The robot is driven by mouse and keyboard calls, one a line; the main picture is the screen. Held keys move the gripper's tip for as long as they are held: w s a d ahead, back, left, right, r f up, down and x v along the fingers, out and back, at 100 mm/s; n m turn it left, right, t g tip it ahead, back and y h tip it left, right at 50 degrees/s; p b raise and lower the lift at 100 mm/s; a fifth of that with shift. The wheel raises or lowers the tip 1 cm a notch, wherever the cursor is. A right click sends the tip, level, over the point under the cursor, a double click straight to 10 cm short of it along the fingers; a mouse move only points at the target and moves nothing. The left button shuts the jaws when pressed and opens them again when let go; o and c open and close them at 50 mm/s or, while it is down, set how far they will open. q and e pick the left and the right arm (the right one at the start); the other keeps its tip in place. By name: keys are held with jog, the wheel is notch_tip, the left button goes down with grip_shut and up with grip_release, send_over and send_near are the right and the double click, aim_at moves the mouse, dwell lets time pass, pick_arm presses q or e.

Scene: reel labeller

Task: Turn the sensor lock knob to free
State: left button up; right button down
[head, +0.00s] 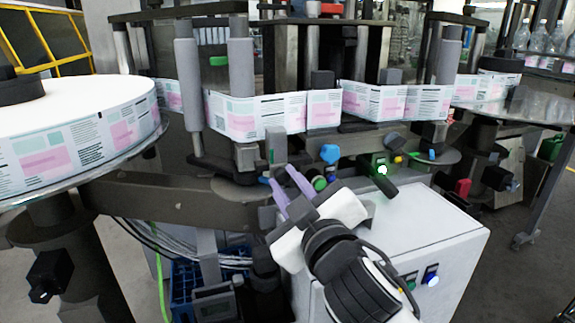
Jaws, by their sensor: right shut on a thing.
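My right gripper (281,177), with purple fingers, reaches up from the lower right to the front of the labeller, just below a grey upright block (276,145). Its fingers are shut on a small knob at the sensor mount, taken to be the sensor lock knob. The fingers hide most of this knob, and its turn position cannot be read. My left gripper is not in view.
A printed label web (257,117) runs across behind the fingers, past grey rollers (241,82). A large label reel (75,130) stands at the left. A white cabinet (440,235) is below right.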

jog(key=n+p, duration=0.3)
jog(key=shift+r+n+p, duration=0.2)
jog(key=shift+n+p, duration=0.15)
jog(key=shift+n, duration=0.05)
jog(key=shift+n+p, duration=0.95)
jog(key=shift+n, duration=0.05)
jog(key=n+p, duration=0.2)
jog(key=shift+n, duration=0.3)
jog(key=n+p, duration=0.2)
jog(key=shift+f+n, duration=0.1)
jog(key=shift+n, duration=0.3)
jog(key=shift+f+n, duration=0.1)
jog(key=shift+n, duration=0.8)
jog(key=n, duration=0.3)
jog(key=shift+n, duration=0.3)
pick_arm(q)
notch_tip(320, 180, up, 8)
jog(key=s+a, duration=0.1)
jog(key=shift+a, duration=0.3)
pick_arm(e)
jog(key=n, duration=0.5)
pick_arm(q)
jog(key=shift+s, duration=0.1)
pick_arm(e)
jog(key=shift+n, duration=0.4)
